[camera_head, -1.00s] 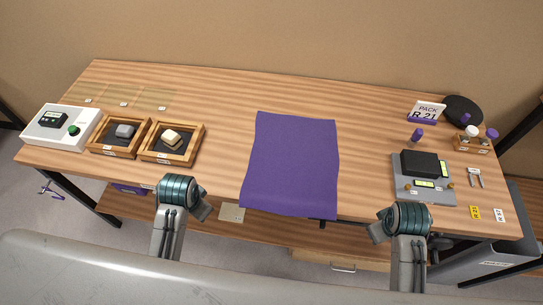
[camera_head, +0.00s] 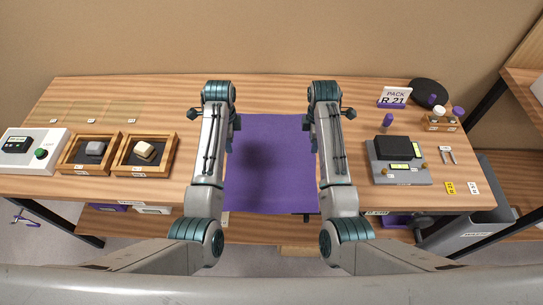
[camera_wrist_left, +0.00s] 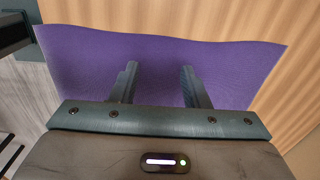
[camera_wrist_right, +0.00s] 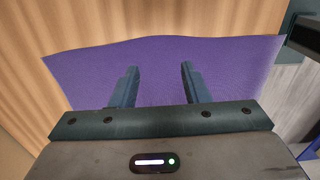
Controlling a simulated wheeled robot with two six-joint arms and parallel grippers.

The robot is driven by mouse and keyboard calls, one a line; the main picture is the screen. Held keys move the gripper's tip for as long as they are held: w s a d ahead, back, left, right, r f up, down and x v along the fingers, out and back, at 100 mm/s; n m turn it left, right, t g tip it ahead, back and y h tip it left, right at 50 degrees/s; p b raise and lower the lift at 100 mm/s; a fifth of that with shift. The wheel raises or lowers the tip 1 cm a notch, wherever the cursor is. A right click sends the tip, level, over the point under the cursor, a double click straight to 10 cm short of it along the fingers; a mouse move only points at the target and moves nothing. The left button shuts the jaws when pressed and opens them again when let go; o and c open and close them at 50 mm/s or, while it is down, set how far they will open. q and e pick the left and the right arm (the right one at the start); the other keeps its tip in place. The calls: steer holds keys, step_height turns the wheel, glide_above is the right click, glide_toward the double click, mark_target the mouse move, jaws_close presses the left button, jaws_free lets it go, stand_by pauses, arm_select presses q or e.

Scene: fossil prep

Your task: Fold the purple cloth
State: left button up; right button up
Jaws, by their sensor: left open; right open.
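The purple cloth (camera_head: 271,165) lies spread out and unfolded on the wooden table, its near end reaching the table's front edge. My left gripper is over the cloth's left side; in the left wrist view its two fingers (camera_wrist_left: 157,68) are apart with purple cloth (camera_wrist_left: 155,90) behind them and nothing between them. My right gripper is over the cloth's right side; in the right wrist view its fingers (camera_wrist_right: 159,68) are also apart and empty above the cloth (camera_wrist_right: 158,92). In the head view my arms hide parts of both side edges and most of each gripper.
Two wooden trays with stones (camera_head: 66,167) (camera_head: 120,172) and a white device (camera_head: 28,165) stand left. A grey scale (camera_head: 400,178), a PACK R 21 sign (camera_head: 394,97) and a vial rack (camera_head: 441,124) stand right. The table behind the cloth is clear.

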mark_target(233, 157)
arm_select(q)
steer(key=shift+f, duration=3.2)
arm_select(e)
steer(key=shift+f, duration=3.2)
arm_select(q)
steer(key=shift+f, duration=0.2)
arm_select(e)
steer(key=shift+f, duration=0.2)
arm_select(q)
steer(key=shift+r, duration=0.1)
steer(key=shift+c, duration=0.8)
arm_select(e)
steer(key=shift+r, duration=0.1)
steer(key=shift+c, duration=0.8)
arm_select(q)
jaws_close()
arm_select(e)
jaws_close()
arm_select(q)
steer(key=shift+r, duration=0.1)
arm_select(e)
steer(key=shift+r, duration=0.1)
